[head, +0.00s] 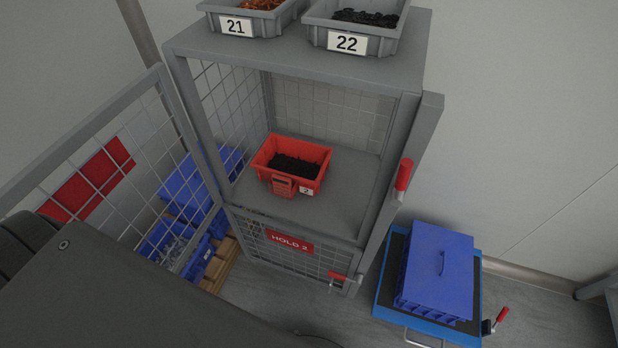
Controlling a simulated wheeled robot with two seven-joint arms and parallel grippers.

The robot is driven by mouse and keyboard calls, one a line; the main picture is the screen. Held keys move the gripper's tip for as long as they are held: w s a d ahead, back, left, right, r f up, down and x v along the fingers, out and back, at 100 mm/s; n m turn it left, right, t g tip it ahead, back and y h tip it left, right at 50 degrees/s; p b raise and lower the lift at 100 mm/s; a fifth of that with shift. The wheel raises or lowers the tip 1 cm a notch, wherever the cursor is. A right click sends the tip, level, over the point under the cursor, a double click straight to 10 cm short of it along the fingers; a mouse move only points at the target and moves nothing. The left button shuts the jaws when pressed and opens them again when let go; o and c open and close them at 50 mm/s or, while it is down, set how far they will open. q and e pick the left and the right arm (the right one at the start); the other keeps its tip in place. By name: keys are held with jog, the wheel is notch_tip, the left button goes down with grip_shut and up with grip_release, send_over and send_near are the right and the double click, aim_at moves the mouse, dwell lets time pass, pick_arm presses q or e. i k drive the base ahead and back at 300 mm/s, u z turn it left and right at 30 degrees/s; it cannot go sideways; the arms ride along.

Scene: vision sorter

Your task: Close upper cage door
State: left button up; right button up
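The grey cage (408,120) stands in the middle with its upper compartment open to view. The upper cage door (161,112), a mesh frame with a red plate (92,178), is swung open to the left. A red bin (292,164) labelled 2, with dark pieces in it, sits on the compartment floor. A red handle (403,175) is on the cage's right post. A dark part of my arm covers the lower left. Neither gripper is visible.
Blue bins (174,242) sit behind the open door. A blue lidded box (436,268) rests on a blue cart (386,291) at the right. Floor shows between cage and cart.

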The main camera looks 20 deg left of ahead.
aim_at(75, 198)
jog(key=u, duration=0.05)
jog(key=k, duration=0.4)
jog(key=i, duration=0.4)
jog(key=u, duration=2.6)
